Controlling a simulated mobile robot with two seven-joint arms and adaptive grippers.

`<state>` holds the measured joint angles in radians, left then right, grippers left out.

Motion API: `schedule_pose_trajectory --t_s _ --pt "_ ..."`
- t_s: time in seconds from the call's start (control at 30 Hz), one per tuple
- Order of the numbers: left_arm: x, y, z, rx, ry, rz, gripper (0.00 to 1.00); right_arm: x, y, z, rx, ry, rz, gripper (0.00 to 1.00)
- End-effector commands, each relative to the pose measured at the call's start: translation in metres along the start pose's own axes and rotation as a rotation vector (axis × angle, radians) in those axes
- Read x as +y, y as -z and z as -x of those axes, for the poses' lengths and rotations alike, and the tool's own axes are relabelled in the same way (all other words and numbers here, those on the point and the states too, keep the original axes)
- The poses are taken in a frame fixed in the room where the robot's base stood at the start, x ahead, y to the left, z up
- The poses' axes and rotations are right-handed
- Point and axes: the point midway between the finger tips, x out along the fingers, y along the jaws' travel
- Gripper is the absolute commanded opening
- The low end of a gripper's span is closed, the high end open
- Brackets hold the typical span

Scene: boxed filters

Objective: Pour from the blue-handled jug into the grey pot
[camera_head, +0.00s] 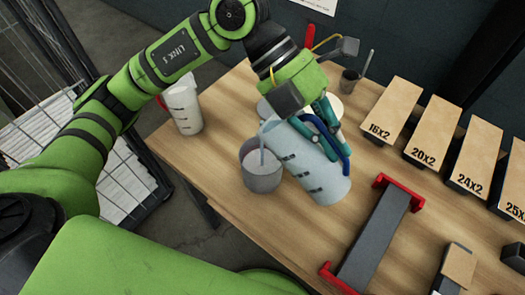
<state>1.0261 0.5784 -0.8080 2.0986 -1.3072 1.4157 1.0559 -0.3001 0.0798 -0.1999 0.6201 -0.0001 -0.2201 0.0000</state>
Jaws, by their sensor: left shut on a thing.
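The jug (318,172), translucent white with dark marks and a blue handle (340,140), is tilted with its mouth to the left. My left gripper (325,120) is shut on the jug at its handle side; the fingertips are partly hidden against the handle. The grey pot (260,178) stands upright on the table, just left of the jug. The jug's lip is above the pot's opening, and a thin pale stream (262,150) runs down from the lip into the pot. My right gripper is not in view.
Another white jug (184,108) stands at the table's left edge. A round pale dish (335,105) is partly hidden behind my gripper. A small dark cup (349,82) stands at the back. Labelled boxes (396,108) line the right, and a grey bar with red ends (373,238) lies in front.

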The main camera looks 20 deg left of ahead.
Motion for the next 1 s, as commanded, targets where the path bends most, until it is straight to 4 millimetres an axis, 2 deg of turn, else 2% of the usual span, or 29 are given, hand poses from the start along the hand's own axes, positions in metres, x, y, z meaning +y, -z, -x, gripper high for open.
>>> schedule_pose_trajectory --t_s 1.0 --pt "0.0009 -0.0004 0.0018 -0.002 0.034 -0.001 0.00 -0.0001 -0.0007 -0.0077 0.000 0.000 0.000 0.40"
